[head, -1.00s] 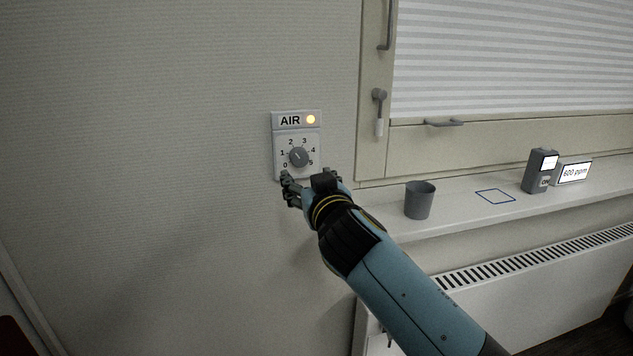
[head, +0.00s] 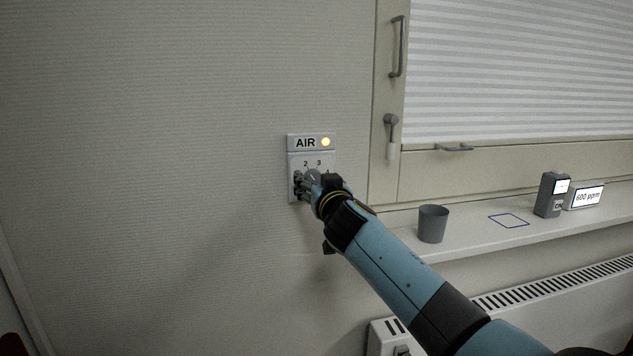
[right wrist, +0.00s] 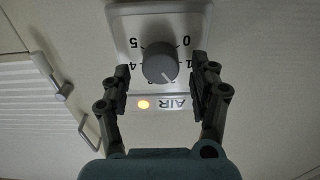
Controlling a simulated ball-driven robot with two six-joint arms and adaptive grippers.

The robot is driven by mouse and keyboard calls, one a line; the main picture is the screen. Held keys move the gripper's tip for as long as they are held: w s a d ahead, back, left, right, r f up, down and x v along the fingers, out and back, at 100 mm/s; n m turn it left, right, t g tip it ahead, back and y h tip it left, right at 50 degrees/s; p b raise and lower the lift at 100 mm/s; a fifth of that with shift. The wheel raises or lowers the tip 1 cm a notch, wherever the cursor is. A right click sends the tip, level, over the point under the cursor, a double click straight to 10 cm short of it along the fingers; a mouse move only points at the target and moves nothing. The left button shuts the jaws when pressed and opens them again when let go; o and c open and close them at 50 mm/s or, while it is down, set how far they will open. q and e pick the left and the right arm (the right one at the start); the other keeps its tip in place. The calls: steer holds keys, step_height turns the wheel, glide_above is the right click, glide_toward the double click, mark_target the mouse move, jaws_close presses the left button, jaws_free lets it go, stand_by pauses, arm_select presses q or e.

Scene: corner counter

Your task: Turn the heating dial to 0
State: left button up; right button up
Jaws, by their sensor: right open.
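A white wall panel (head: 294,160) marked AIR, with a lit orange lamp, carries a grey round dial (right wrist: 160,63) with numbers 0 to 5. No dial marked heating shows. In the right wrist view, which is upside down, the dial's white line points roughly toward 2. My right gripper (head: 313,182) is in front of the panel and hides much of the dial in the head view. In the right wrist view the gripper (right wrist: 161,70) is open, with one finger on each side of the dial and gaps between. My left gripper is not in view.
A white windowsill (head: 470,228) at right bears a grey cup (head: 433,224), a blue square outline (head: 509,220), a grey device (head: 552,194) and a 600 ppm display (head: 585,197). A radiator (head: 540,300) is below. The wall left of the panel is clear.

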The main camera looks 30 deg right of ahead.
steer(key=shift+w+d, duration=0.1)
steer(key=shift+w, duration=0.3)
steer(key=shift+c, duration=0.4)
steer(key=c, duration=1.1)
steer(key=shift+n, duration=0.4)
